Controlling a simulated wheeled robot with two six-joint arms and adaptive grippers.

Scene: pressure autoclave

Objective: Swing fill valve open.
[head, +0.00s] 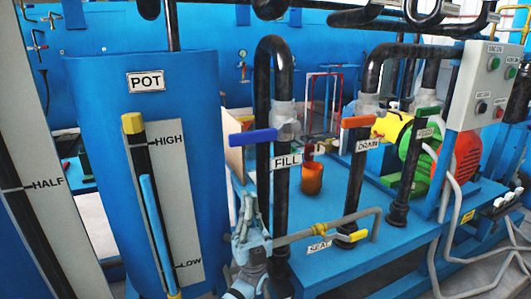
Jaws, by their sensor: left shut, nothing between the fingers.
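The fill valve has a blue lever handle (253,136) on a dark vertical pipe, above a white label reading FILL (286,161). The lever lies roughly level and points left from the valve body (285,122). My left gripper (250,203) is below the lever, with its fingers pointing up. It is shut and empty, and appears apart from the lever. My right gripper is not in view.
An orange DRAIN lever (359,121) and a green lever (427,111) are on pipes to the right. A grey pipe with a yellow SEAL handle (358,236) crosses low. The blue POT tank (90,130) stands left. An orange cup (312,178) is behind.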

